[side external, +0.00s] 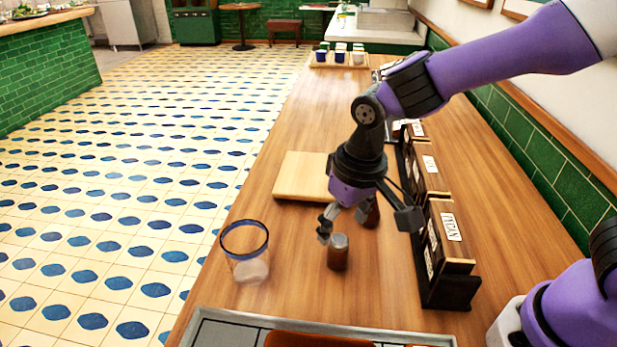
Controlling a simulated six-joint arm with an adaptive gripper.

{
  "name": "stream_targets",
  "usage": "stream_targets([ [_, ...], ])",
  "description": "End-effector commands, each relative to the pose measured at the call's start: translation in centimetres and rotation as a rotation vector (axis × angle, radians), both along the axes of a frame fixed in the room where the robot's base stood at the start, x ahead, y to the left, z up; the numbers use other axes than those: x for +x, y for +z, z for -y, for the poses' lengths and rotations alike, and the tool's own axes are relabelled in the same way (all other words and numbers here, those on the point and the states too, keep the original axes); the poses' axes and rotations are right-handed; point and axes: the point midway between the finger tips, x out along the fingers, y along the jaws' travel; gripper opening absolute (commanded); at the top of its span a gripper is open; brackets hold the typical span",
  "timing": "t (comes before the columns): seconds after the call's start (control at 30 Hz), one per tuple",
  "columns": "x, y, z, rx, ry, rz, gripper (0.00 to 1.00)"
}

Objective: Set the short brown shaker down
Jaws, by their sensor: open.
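A short brown shaker (337,257) with a silvery cap stands upright on the wooden counter (300,130). My gripper (344,226) is open, pointing down just above and behind the shaker's cap. One finger shows left of the cap and the other is up to its right. I cannot tell whether a finger touches the shaker. A second dark brown object (372,214), perhaps another shaker, stands behind the gripper and is partly hidden by it.
A clear glass with a blue rim (245,252) stands to the left. A wooden board (300,176) lies behind. Dark holders with labelled wooden boxes (447,235) line the right side. A grey-rimmed tray (210,328) is in front. Small cups (340,54) stand far back.

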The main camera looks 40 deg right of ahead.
Motion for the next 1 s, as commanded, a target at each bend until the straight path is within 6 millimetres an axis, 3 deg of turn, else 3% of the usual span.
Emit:
stream_targets([
  [0.1, -0.3, 2.5, -0.1, 0.003, 0.000, 0.005, 0.77],
  [0.37, -0.9, 5.6, 0.6, 0.006, -0.002, 0.017, 0.77],
  [0.47, -1.9, 7.1, 2.6, 0.022, -0.007, 0.063, 0.77],
  [0.6, -4.6, 9.2, 6.5, 0.036, -0.010, 0.169, 0.77],
  [0.8, -8.2, 9.9, 9.9, 0.018, -0.010, 0.300, 0.77],
  [1.0, -9.4, 9.7, 10.7, 0.003, -0.004, 0.343, 0.77],
])
